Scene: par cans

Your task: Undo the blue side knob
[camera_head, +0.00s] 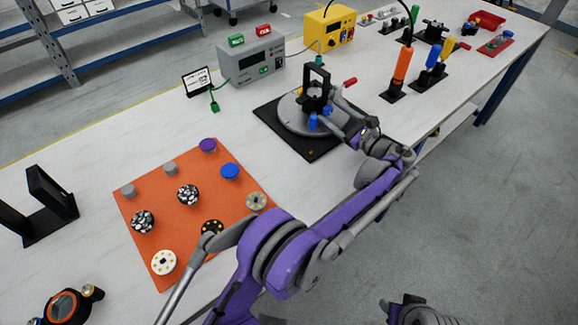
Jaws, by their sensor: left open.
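A fixture with a black upright bracket stands on a round grey plate (291,117) over a black square base (270,116). A blue knob (313,121) is low on the bracket's front side, and a second blue part (327,110) shows just right of it. My left gripper (337,114) is open at the fixture's right side, its fingers pointing at these blue parts. Whether a finger touches them I cannot tell. The fingers and wrist hide part of the plate. Part of my right arm's end (410,309) shows at the bottom edge, its jaws unclear.
An orange mat (137,205) with several knobs and discs lies left of the fixture. A grey power unit (252,61) and a yellow one (330,31) stand behind. A red-handled lever (350,81) sticks out right of the bracket. Upright orange (402,66) and blue tools stand further right.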

